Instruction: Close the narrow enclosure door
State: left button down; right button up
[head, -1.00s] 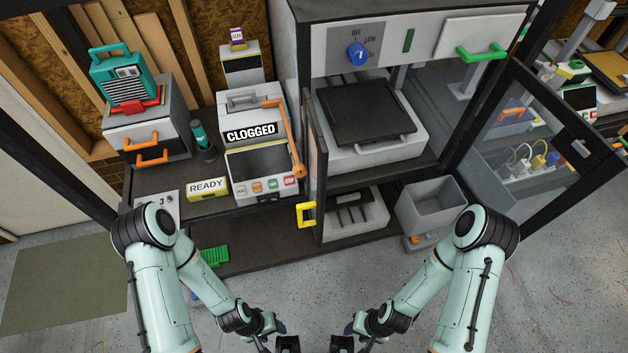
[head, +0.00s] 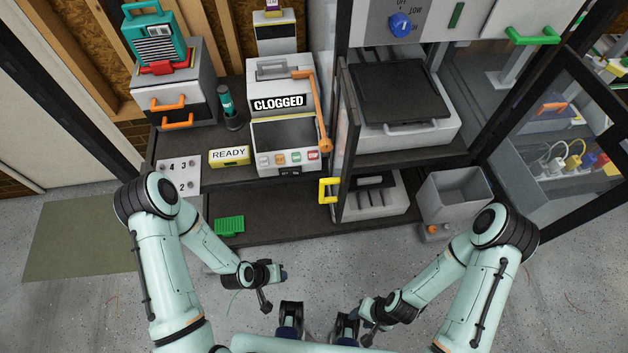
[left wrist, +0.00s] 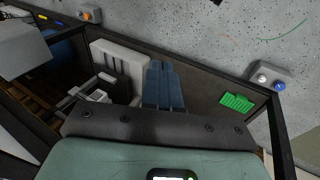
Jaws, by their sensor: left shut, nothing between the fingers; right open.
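The narrow enclosure door (head: 348,150) is a tall dark-framed panel at the left side of the enclosure, standing open and swung out toward me. Its yellow handle (head: 326,190) sits low on its outer side. My left gripper (head: 291,308) is low in the picture, in front of the shelf and apart from the handle; its jaws are shut and empty. Its fingers also show in the left wrist view (left wrist: 164,82). My right gripper (head: 346,318) is beside it, to the right, open and apart from the door.
A wide glazed door (head: 560,130) stands open at the right. A green tray-like piece (head: 229,226) lies on the low shelf (head: 280,228). A machine labelled CLOGGED (head: 283,105) stands left of the door.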

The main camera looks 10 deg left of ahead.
pick_arm(q)
jog(key=w+a+r+m+t+h, duration=0.2)
jog(key=w+r+m+t+h, duration=0.15)
jog(key=w+r, duration=0.45)
jog(key=w+a+r+m+t+h, duration=0.2)
jog(key=w+r+t, duration=0.3)
jog(key=w+r, duration=0.3)
jog(key=s+a+r+m+g+h+p, duration=0.1)
jog(key=s+r+m+g+h, duration=0.25)
jog(key=r+m, duration=0.3)
jog(key=s+a+r+m+g+h+p, duration=0.1)
jog(key=s+a+r+m+g+h, duration=0.2)
jog(key=r+m, duration=0.4)
jog(key=w+d+n+h, duration=0.1)
jog(key=w+d, duration=0.2)
jog(key=d, duration=1.2)
jog(key=shift+w+r+g+p, duration=0.3)
jog(key=shift+r+p, duration=0.05)
jog(key=shift+r, duration=0.05)
pick_arm(e)
jog(key=r, duration=0.1)
jog(key=w+r, duration=0.1)
jog(key=r, duration=0.1)
jog(key=shift+w+r, duration=0.2)
jog(key=shift+w, duration=0.2)
pick_arm(q)
jog(key=shift+d, duration=0.1)
pick_arm(e)
jog(key=shift+f, duration=0.1)
